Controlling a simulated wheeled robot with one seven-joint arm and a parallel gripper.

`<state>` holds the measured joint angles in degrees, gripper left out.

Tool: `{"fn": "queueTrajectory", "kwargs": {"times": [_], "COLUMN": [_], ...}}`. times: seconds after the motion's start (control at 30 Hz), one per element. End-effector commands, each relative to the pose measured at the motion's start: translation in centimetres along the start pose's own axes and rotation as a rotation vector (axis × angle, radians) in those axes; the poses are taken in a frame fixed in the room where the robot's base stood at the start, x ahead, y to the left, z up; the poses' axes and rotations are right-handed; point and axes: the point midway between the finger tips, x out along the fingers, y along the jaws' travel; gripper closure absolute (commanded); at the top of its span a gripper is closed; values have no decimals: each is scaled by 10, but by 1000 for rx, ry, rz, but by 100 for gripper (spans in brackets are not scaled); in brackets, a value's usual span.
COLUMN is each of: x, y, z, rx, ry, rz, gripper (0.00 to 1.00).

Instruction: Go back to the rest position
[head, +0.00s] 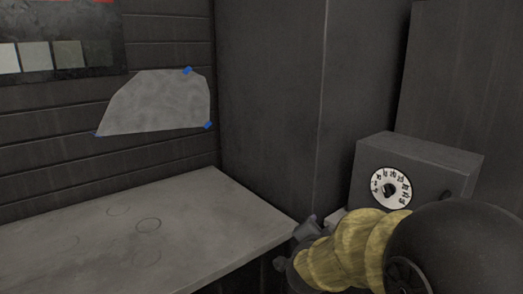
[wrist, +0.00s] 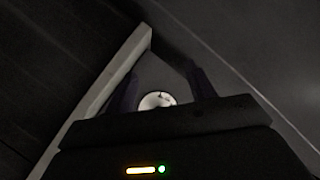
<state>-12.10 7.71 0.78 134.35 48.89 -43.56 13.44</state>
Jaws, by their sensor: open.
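My gripper (head: 294,244) shows in the head view at the lower middle right, in front of the table's right edge, at the end of my yellow-sleeved arm. Its dark fingers are partly hidden by the sleeve and the dim light. In the wrist view, my gripper (wrist: 163,84) has its two dark fingers apart. No held object shows between them. A small round white thing (wrist: 157,100) shows beyond the gripper body, partly hidden by it; I cannot tell what it is.
A grey table (head: 190,205) with faint rings fills the lower left. A grey box with a numbered dial (head: 390,188) stands at the right, close to my arm. A film sheet (head: 155,103) hangs by blue tape on the slatted wall, below a swatch board (head: 60,35).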

Motion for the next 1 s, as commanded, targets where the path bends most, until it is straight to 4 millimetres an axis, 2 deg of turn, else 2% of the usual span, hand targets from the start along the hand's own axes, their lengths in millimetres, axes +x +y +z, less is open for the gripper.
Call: {"fn": "queueTrajectory", "kwargs": {"times": [0.17, 0.3, 0.5, 0.83, 1.0], "x": [-14, -36, -77, -136, -145], "y": [26, 59, 113, 185, 166], "z": [42, 71, 95, 97, 76], "rx": [-223, -412, -658, -933, -939], "ry": [-280, -502, -780, -1091, -1095], "rz": [-8, 7, 53, 148, 147], "gripper": [45, 45, 45, 45, 45]}}
